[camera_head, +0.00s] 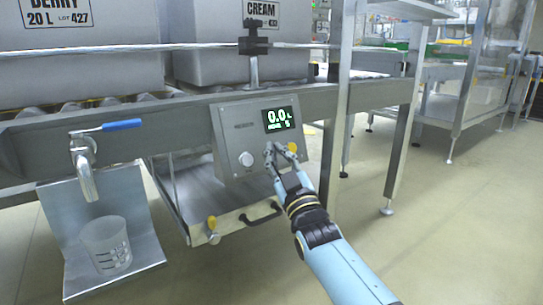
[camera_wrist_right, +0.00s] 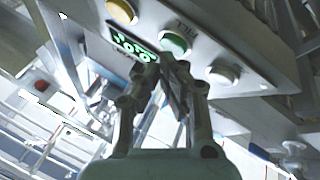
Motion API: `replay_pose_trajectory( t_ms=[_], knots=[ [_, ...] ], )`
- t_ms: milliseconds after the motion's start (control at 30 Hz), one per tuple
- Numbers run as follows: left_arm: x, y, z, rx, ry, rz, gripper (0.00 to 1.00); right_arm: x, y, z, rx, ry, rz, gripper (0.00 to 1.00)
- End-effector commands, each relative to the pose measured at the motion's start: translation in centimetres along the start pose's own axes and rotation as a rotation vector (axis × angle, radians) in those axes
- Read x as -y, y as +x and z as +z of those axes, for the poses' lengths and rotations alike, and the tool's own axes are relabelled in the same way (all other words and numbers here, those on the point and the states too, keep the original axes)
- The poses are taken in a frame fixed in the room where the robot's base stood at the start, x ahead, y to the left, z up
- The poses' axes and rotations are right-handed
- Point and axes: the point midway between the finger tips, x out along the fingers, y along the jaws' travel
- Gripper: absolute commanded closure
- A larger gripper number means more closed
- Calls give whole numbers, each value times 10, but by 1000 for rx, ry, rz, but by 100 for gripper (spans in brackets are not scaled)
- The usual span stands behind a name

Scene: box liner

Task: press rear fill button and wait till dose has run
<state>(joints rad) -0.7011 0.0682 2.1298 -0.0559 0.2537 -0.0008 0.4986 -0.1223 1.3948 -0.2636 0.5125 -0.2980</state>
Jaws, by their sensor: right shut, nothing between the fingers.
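A grey control panel (camera_head: 229,115) on the conveyor frame carries a green digital display (camera_head: 278,119) reading 0.0. A white button (camera_head: 245,159) is at its left and a yellow button (camera_head: 292,148) at its right. In the right wrist view a green button (camera_wrist_right: 175,42) sits between the yellow button (camera_wrist_right: 122,11) and the white button (camera_wrist_right: 222,74), beside the label FILL. My right gripper (camera_head: 279,155) is shut and empty at the panel face and hides the green button in the head view. Its fingertips (camera_wrist_right: 163,66) are close to the green button; contact cannot be told. My left gripper is out of view.
A blue-handled tap (camera_head: 84,160) hangs at the left above a clear measuring jug (camera_head: 106,243) on a steel tray (camera_head: 145,247). Two grey boxes (camera_head: 75,62) (camera_head: 205,40) stand on the rollers. A steel post (camera_head: 342,90) stands right of the panel.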

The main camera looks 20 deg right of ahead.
Motion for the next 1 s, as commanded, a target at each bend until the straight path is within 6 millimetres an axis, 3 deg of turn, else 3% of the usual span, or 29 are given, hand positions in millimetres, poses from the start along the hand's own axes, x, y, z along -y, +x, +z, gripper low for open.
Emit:
replay_pose_trajectory(
  t_ms=[1000],
  knots=[
    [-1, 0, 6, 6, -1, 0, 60, 4, 6, 4, 0, 0, 0, 100]
  ],
)
